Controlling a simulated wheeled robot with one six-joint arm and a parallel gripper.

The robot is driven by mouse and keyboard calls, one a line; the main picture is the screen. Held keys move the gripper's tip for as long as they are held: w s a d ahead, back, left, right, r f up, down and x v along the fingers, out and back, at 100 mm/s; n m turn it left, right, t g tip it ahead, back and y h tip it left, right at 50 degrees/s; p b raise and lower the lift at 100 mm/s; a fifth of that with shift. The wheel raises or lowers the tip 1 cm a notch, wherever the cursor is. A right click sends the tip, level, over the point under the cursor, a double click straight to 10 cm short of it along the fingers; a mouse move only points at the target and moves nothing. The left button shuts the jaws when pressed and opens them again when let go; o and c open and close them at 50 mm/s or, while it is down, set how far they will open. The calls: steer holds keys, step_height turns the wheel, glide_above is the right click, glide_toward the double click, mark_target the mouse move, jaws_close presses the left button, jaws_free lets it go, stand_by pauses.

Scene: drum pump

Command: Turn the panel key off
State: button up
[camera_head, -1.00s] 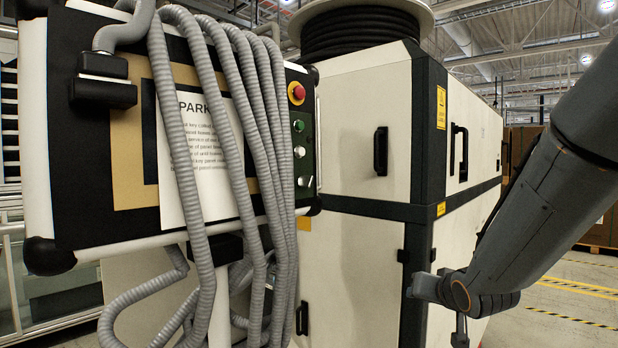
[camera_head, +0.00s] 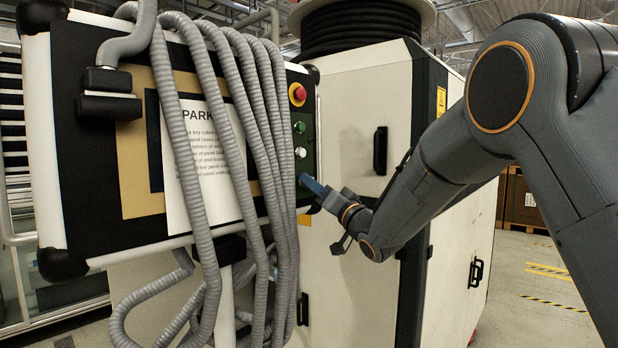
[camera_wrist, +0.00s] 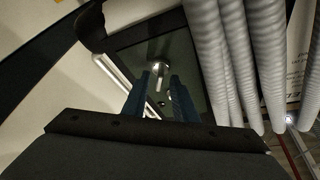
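The control panel's dark green strip (camera_head: 306,138) carries a red emergency button (camera_head: 298,94), a green button (camera_head: 299,127) and a silver switch (camera_head: 301,152). My gripper (camera_head: 306,181) has its blue fingertips at the strip's lower end, where they cover the lowest switch. In the wrist view, the silver key switch (camera_wrist: 159,73) sits just ahead of the gap between my two fingers (camera_wrist: 160,84). The fingers are apart, one on each side of that gap. I cannot tell whether they touch the key.
Grey corrugated hoses (camera_head: 262,150) hang over the panel, close to the left of the fingers; they also show in the wrist view (camera_wrist: 235,60). A white cabinet (camera_head: 350,120) with a black handle (camera_head: 380,150) stands behind. Floor at the right is open.

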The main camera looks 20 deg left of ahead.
steer(key=shift+x, duration=1)
jaws_close()
